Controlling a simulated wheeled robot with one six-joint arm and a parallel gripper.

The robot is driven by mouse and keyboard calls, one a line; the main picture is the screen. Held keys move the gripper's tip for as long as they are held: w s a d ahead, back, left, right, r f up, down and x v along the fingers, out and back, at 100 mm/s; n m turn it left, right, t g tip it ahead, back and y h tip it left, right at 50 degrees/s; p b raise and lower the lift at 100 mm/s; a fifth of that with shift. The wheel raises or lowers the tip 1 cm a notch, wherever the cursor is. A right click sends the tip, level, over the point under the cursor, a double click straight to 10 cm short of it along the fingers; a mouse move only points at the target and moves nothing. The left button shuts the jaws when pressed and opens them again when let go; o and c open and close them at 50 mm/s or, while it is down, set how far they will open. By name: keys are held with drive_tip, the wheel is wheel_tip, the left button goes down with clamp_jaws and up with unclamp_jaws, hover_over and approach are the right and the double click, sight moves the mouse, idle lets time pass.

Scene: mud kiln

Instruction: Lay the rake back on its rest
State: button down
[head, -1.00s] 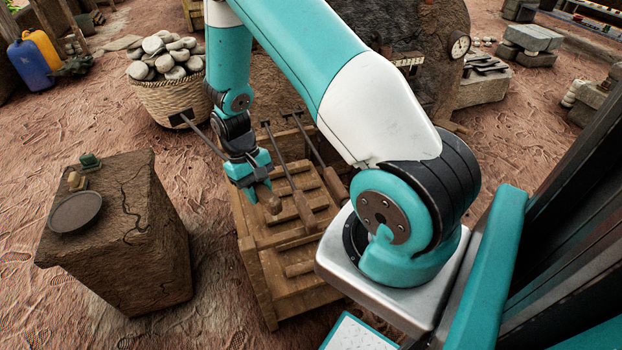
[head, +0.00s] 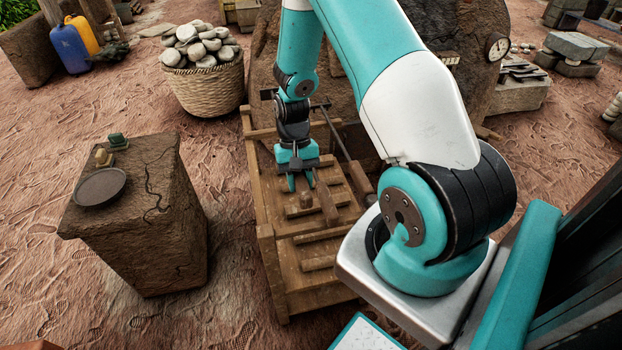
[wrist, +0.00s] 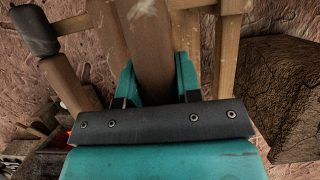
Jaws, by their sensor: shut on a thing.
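The rake is in my gripper (head: 301,186), which is shut on its wooden handle (wrist: 150,50). The handle's end (head: 306,200) shows just below the fingers in the head view. A dark bar (head: 268,95) left of my arm looks like its head; its shaft is mostly hidden behind my wrist. The rake points away from me over the slatted wooden rest (head: 318,264), left of two other long tools lying there. Their handles are the nearer one (head: 328,203) and the right one (head: 362,180). I cannot tell whether the rake touches the rest.
A mud block (head: 150,235) with a dark plate (head: 99,187) stands left of the rest. A basket of stones (head: 205,85) stands behind left, the domed kiln (head: 480,85) behind. Bare ground lies between block and rest.

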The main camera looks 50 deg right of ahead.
drive_tip(key=w+a+f+b, duration=0.2)
drive_tip(key=a+f+b, duration=0.1)
drive_tip(key=f, duration=0.2)
drive_tip(key=shift+w+a, duration=0.2)
drive_tip(key=shift+f+b, duration=0.25)
drive_tip(key=shift+b, duration=0.1)
idle(0.4)
drive_tip(key=shift+b+x, duration=0.55)
drive_tip(key=shift+x, duration=0.5)
drive_tip(key=shift+f, duration=0.45)
idle(0.4)
drive_tip(key=c, duration=0.7)
unclamp_jaws()
drive_tip(key=shift+c, duration=0.2)
